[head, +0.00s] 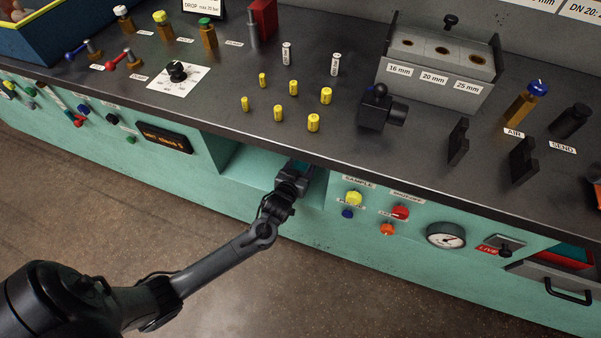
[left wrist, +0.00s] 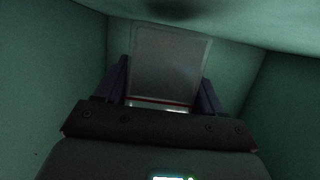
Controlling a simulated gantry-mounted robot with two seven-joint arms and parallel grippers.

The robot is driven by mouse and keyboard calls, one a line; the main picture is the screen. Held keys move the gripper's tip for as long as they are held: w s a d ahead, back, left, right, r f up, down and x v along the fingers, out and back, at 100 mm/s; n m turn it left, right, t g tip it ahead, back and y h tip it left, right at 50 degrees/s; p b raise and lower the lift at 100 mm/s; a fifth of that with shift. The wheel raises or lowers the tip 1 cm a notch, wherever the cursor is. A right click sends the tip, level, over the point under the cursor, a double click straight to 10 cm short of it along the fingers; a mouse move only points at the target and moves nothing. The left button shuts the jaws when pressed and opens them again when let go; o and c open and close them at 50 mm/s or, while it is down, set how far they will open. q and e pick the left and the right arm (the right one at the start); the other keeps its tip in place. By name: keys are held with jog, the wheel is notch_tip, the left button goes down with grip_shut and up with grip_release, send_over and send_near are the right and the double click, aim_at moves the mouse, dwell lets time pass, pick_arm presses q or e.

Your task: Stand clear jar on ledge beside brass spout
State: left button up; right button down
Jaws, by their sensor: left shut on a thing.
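My left gripper (head: 294,174) reaches into a teal recess (head: 243,163) in the bench front, under the countertop edge. In the left wrist view, its two dark fingers (left wrist: 163,82) are shut on a pale, see-through thing that looks like the clear jar (left wrist: 170,62). The jar appears roughly upright between the fingers, with a thin red line near its lower end. The recess walls surround it. I cannot tell whether its base touches the recess floor. I cannot make out a brass spout in the recess. My right gripper is not in view.
The countertop edge (head: 330,165) overhangs the recess. Right of it are a yellow button (head: 353,198), a red button (head: 400,212) and a gauge (head: 446,235). Several yellow cylinders (head: 279,113) and a three-hole block (head: 440,72) stand on the bench. The floor in front is clear.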

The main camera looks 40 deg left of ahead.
pick_arm(q)
jog(key=shift+f, duration=0.6)
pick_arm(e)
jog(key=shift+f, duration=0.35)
pick_arm(q)
jog(key=shift+f, duration=0.15)
jog(key=o, duration=1)
jog(key=shift+o, duration=0.2)
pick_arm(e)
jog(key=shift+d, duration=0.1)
